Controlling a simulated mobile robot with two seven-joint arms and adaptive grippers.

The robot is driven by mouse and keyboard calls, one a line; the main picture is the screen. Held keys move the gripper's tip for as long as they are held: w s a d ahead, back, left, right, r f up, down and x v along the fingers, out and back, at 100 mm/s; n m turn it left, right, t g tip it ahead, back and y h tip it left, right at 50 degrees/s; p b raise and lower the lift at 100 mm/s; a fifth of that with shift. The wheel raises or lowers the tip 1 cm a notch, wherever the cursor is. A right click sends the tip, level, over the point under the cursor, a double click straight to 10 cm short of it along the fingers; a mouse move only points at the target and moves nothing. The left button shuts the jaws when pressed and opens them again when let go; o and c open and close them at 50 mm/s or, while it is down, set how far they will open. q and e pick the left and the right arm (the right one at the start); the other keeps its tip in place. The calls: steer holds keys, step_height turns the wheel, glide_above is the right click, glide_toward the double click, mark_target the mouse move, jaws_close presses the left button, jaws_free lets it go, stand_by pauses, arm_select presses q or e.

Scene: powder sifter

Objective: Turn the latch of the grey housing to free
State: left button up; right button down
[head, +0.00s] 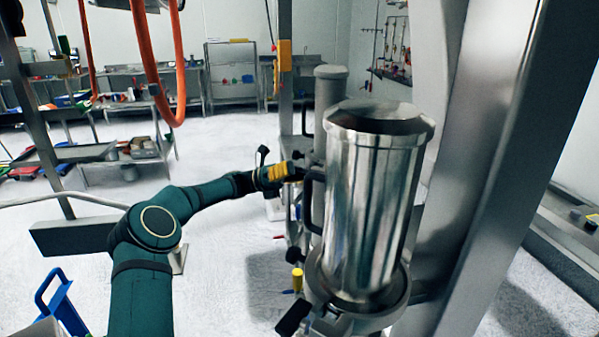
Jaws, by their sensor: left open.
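The grey housing appears to be the tall shiny steel cylinder (372,205), upright and open at the top, right of centre. A black handle (313,200) is on its left side. Below it are a black knob (293,256), a yellow-capped part (297,280) and a black lever (294,318). I cannot tell which of these is the latch. My left gripper (299,173) is open, at the upper left side of the cylinder close to the top of the handle. Its fingertips are small and partly hidden, so contact cannot be told. My right gripper is not in view.
A thick steel column (480,170) stands just right of the cylinder. A second grey cylinder (331,88) stands behind it. An orange hose (171,105) hangs at upper left. A blue item (62,305) is at lower left. The white floor in between is mostly clear.

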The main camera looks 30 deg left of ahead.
arm_select(q)
steer(key=shift+c, duration=0.2)
steer(key=c, duration=1.2)
steer(key=shift+o, duration=0.2)
